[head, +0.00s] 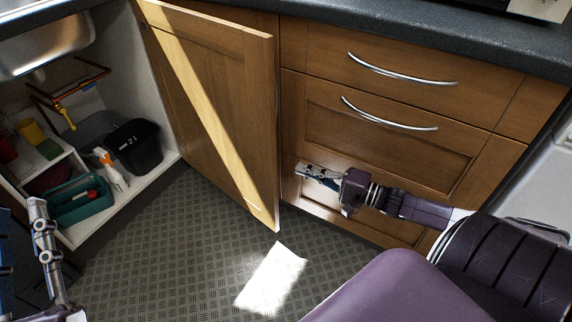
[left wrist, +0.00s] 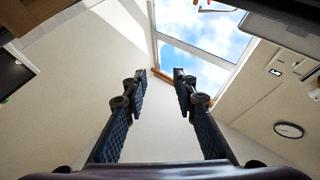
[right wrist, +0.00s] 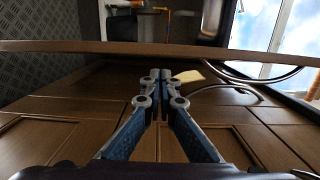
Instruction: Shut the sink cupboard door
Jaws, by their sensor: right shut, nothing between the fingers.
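The sink cupboard door (head: 215,110) is wooden and stands wide open, swung out toward the drawers. Its free edge is at the right in the head view. In the right wrist view the door (right wrist: 120,48) shows as a brown strip across the picture. My right gripper (head: 302,170) is shut and empty, just right of the door's free edge, low in front of the drawer fronts. Its fingertips (right wrist: 162,74) lie just below that strip; contact is unclear. My left gripper (left wrist: 160,80) is open and empty, pointing up toward a window, away from the door.
The open sink cupboard holds a black bin (head: 134,147), a teal caddy (head: 82,205) and a spray bottle (head: 110,170). Drawers with bow handles (head: 390,115) stand right of the door. The patterned floor (head: 190,250) before the cupboard is clear.

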